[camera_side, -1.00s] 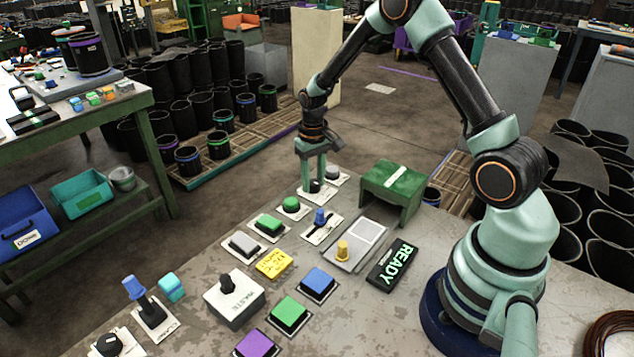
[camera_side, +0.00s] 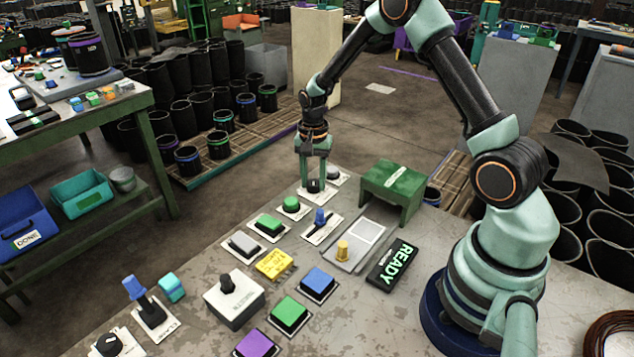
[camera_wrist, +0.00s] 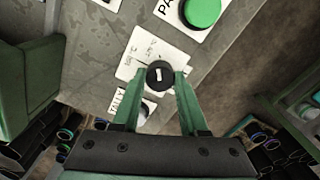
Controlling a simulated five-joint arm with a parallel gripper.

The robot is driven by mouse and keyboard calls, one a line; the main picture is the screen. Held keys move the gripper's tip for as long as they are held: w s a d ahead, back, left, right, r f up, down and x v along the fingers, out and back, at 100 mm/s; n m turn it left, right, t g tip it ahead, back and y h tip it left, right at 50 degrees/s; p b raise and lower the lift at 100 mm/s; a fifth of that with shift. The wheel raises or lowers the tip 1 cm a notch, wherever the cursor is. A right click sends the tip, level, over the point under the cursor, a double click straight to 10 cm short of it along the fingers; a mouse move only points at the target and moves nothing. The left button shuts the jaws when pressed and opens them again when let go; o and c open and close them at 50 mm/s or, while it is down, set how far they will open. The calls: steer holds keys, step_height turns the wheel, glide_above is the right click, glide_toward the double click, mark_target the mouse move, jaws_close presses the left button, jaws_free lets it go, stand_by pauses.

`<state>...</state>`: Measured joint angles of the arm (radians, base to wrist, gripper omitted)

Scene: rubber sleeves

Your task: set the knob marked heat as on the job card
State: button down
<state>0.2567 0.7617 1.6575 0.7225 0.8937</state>
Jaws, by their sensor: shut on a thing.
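A black round knob (camera_wrist: 160,74) with a white pointer mark sits on a white plate (camera_wrist: 137,62) with small temperature-like markings, too small to read surely. In the side view the knob (camera_side: 315,186) is at the far end of the grey table. My gripper (camera_side: 314,181) points straight down over it. In the wrist view my gripper (camera_wrist: 161,78) has one green finger on each side of the knob, shut on it. No label reading heat is legible.
A green button (camera_side: 291,204) and a grey knob or button (camera_side: 333,173) are close to the plate. A green stand (camera_side: 393,191) is to the right. A blue-handled slider (camera_side: 320,217), several buttons and a READY sign (camera_side: 392,264) fill the nearer table.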

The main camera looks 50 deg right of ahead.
mark_target(314, 182)
steer(key=shift+m, duration=0.6)
steer(key=shift+c, duration=2.2)
jaws_free()
step_height(314, 182, up, 12)
steer(key=shift+r, duration=0.1)
